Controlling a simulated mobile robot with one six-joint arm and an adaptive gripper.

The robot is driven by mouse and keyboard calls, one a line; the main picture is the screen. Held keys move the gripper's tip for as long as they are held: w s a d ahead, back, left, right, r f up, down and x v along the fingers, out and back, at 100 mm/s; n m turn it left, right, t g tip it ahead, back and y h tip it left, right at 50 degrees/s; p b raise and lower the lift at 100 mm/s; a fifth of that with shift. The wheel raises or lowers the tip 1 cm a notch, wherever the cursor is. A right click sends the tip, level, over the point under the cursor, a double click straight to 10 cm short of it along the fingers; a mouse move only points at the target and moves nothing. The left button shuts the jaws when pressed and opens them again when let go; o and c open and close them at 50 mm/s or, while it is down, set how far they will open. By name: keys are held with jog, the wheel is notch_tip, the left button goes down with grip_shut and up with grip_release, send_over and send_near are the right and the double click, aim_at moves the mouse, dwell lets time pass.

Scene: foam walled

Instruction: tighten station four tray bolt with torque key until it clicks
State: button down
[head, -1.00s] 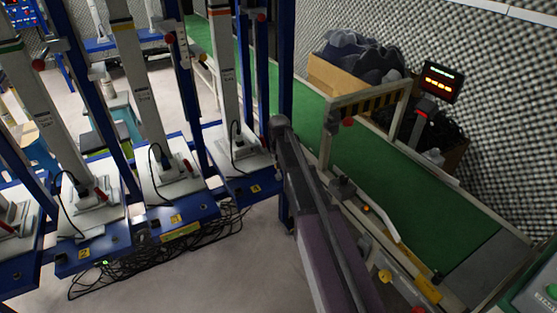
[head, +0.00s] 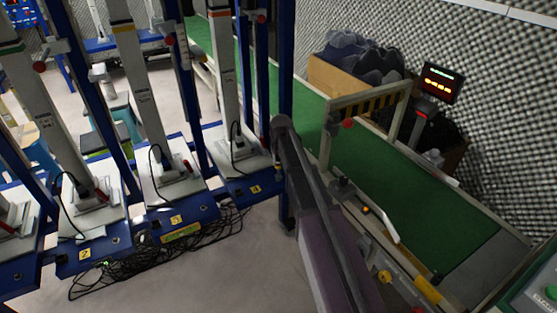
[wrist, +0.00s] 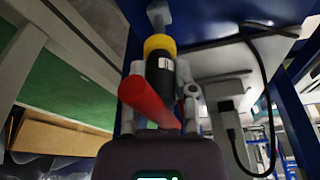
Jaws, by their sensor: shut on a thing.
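In the wrist view my gripper (wrist: 163,88) is shut on the torque key, which has a red handle (wrist: 148,101), a dark body and a yellow collar (wrist: 159,43). The key's tip points up the picture at a grey fitting (wrist: 159,14) by the blue tray edge; whether it is seated on a bolt I cannot tell. In the head view the station four tray (head: 232,192) is blue with a yellow number label (head: 255,188) and a white plate (head: 240,158). My arm hides the gripper and key there.
Other stations (head: 181,215) with tall columns stand to the left. Black cables (head: 125,272) tangle on the floor before them. A green conveyor (head: 400,195) runs along the right, with a lit display (head: 440,83) and a cardboard box (head: 335,80) behind it.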

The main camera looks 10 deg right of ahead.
jog(key=shift+r+p, duration=0.6)
jog(key=shift+r, duration=0.1)
jog(key=shift+r+p, duration=0.35)
jog(key=shift+w+p+v, duration=0.2)
jog(key=shift+p+v, duration=0.6)
jog(key=shift+w+p+v, duration=0.2)
jog(key=shift+p+v, duration=0.55)
jog(key=shift+p, duration=0.05)
jog(key=shift+w+p+v, duration=0.15)
jog(key=shift+p+v, duration=0.65)
jog(key=shift+r, duration=0.15)
jog(key=w+p+v, duration=0.3)
jog(key=p+v, duration=1)
jog(key=p, duration=0.1)
jog(key=w+r+p+v, duration=0.1)
jog(key=w+p+v, duration=0.2)
jog(key=p+v, duration=1.1)
jog(key=shift+w+r, duration=0.3)
jog(key=shift+r, duration=0.1)
